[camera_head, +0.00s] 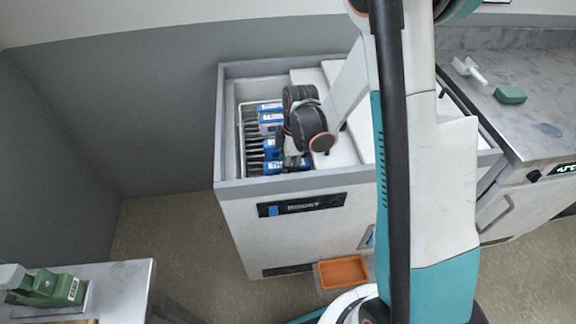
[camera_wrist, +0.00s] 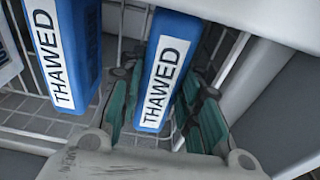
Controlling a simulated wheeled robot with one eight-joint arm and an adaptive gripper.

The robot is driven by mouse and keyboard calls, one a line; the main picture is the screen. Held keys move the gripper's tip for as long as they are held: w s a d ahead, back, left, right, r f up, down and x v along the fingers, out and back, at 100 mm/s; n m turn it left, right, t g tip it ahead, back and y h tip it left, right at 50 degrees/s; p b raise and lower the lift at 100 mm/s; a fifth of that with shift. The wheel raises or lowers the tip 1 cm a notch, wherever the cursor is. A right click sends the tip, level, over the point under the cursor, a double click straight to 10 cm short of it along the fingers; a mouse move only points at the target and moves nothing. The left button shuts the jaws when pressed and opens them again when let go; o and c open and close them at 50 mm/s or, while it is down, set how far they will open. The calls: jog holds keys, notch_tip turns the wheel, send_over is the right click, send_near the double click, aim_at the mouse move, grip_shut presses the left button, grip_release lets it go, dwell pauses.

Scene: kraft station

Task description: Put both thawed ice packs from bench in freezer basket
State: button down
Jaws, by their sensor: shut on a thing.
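My gripper (camera_wrist: 163,82) is down in the open freezer, over the front part of the wire basket (camera_head: 241,135). It is shut on a blue ice pack (camera_wrist: 172,62) with a white THAWED label, one finger on each side. The pack stands on edge inside the basket, close to the wires; I cannot tell if it touches the floor. A second blue THAWED pack (camera_wrist: 66,45) stands in the basket to the left, apart from the fingers. In the head view my gripper (camera_head: 291,160) partly hides the blue packs near the basket's front.
More blue packs (camera_head: 270,118) lie toward the basket's back. The freezer chest (camera_head: 240,215) has a raised rim and white lid panels (camera_head: 340,145) at right. A marble counter (camera_head: 530,110) with a green block (camera_head: 510,95) stands right. An orange tray (camera_head: 343,272) is on the floor.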

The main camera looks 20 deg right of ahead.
jog(key=c, duration=1.4)
grip_release()
jog(key=shift+c, duration=0.2)
jog(key=s+r+m+t+p, duration=0.2)
jog(key=s+r+m, duration=0.1)
jog(key=r, duration=0.9)
jog(key=s+r+m+t+p, duration=0.1)
jog(key=s+r+m+p, duration=0.25)
jog(key=r, duration=0.85)
jog(key=s+r+m+t+h, duration=0.1)
jog(key=s+r+m+t, duration=0.3)
jog(key=s+m, duration=0.5)
jog(key=shift+b+v, duration=0.3)
jog(key=shift+v, duration=1.2)
